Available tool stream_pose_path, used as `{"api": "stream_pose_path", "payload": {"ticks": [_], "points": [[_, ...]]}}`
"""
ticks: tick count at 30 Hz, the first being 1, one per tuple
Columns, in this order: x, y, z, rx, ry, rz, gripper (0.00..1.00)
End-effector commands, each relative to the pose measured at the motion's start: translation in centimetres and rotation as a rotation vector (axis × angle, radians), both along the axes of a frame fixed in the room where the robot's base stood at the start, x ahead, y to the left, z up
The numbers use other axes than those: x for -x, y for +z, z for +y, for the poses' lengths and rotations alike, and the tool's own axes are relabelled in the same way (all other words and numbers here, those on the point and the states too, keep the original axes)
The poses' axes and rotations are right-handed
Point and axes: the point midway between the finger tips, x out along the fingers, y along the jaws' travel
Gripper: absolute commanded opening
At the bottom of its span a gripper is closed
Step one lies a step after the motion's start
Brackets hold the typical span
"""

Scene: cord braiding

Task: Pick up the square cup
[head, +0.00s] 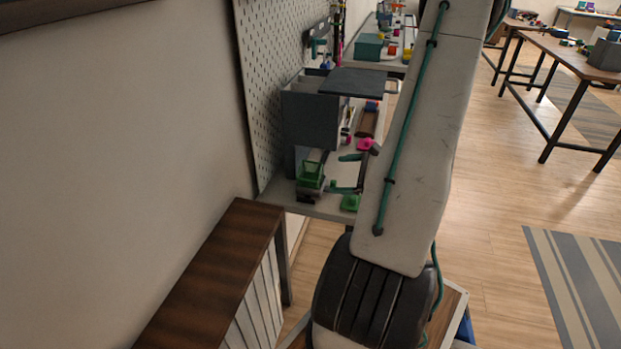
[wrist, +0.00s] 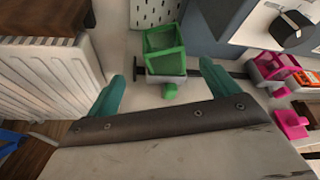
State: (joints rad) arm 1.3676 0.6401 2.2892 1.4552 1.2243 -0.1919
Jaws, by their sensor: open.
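A green, open-topped square cup (head: 311,170) stands near the front left corner of the grey worktop, on a small pale block. In the wrist view the green square cup (wrist: 164,48) shows at the top middle, just beyond the space between the fingertips. My gripper (head: 346,173) has teal fingers and is open. In the wrist view my gripper (wrist: 162,70) has its fingers spread either side of the cup's line, with nothing held between them. My arm hides part of the worktop in the head view.
A grey box-like cabinet (head: 309,117) stands behind the cup, beside a pegboard (head: 262,75). Pink items (wrist: 290,122) lie to the right in the wrist view. A slatted white radiator (wrist: 45,85) under a wooden top is at the left. Open floor (head: 500,200) lies right.

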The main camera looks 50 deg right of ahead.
Motion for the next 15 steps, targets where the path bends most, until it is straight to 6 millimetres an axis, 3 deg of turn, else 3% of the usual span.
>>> {"api": "stream_pose_path", "payload": {"ticks": [9,15], "points": [[-4.7,-1.9,1.1,-0.004,-0.002,0.0,0.87],[-6.0,-2.4,1.3,-0.001,-0.004,0.0,0.87]]}}
